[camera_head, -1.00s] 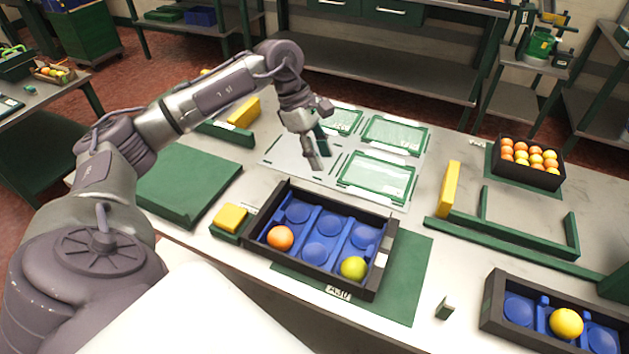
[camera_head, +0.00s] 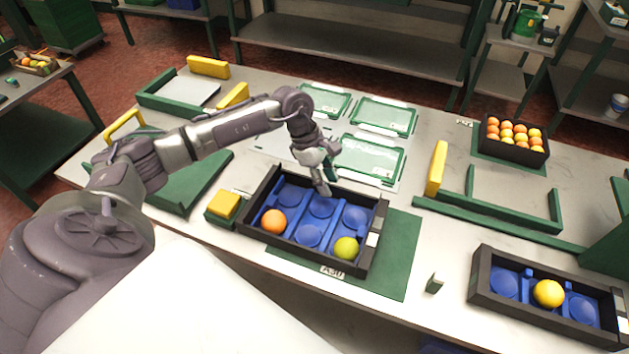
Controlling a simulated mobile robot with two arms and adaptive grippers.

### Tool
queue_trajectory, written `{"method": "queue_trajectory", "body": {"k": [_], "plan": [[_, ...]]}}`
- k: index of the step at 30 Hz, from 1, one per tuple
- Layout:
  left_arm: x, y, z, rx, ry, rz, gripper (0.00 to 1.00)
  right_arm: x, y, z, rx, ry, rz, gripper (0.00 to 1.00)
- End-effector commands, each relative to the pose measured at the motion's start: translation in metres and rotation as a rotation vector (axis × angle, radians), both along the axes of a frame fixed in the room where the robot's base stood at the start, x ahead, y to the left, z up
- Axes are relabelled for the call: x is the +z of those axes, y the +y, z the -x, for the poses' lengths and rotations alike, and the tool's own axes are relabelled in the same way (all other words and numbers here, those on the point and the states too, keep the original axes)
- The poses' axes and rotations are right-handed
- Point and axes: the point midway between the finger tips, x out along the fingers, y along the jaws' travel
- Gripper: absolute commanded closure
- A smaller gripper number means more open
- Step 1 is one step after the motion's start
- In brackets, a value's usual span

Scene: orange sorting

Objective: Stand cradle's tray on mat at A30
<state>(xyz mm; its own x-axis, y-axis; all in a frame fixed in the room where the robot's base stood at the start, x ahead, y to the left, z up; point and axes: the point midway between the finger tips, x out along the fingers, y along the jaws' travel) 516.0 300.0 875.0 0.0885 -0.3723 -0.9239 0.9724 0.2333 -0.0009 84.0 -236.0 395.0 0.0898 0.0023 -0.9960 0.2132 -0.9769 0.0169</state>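A black tray (camera_head: 300,248) with a blue cupped insert holds an orange fruit (camera_head: 273,221) at its left and a yellow-green fruit (camera_head: 346,248) at its front right. It rests partly on a green mat (camera_head: 398,262), with its left part beyond the mat's edge. A label (camera_head: 332,271) reading A30 lies at the front. My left gripper (camera_head: 326,178) is over the tray's back wall, with its fingers pointing down and apart; nothing shows held. Whether they touch the tray is unclear. I cannot tell which thing is the cradle. My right gripper is not in view.
A yellow block (camera_head: 223,204) on a green base stands left of the tray. Green-framed panels (camera_head: 370,158) lie behind. At right are a green rail frame (camera_head: 510,222), a crate of oranges (camera_head: 513,153) and another black tray (camera_head: 482,290) with a yellow fruit.

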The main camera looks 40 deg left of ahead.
Motion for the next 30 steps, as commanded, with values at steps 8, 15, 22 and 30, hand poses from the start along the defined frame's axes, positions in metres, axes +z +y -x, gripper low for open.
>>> {"method": "queue_trajectory", "body": {"k": [8, 15, 22, 30], "plan": [[-0.012, -0.0044, -0.0012, 0.0, -0.001, 0.0, 0.63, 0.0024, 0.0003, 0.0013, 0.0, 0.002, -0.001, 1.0], [-0.0116, -0.0043, -0.0012, 0.0, -0.001, 0.0, 0.88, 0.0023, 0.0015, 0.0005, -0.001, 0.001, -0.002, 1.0], [-0.0113, -0.0043, -0.0012, 0.0, -0.001, 0.0, 1.0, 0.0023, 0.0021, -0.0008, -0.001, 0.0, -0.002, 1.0], [-0.0102, -0.0044, -0.0017, 0.001, -0.002, 0.001, 1.0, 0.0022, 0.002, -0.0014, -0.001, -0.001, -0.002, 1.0]]}}
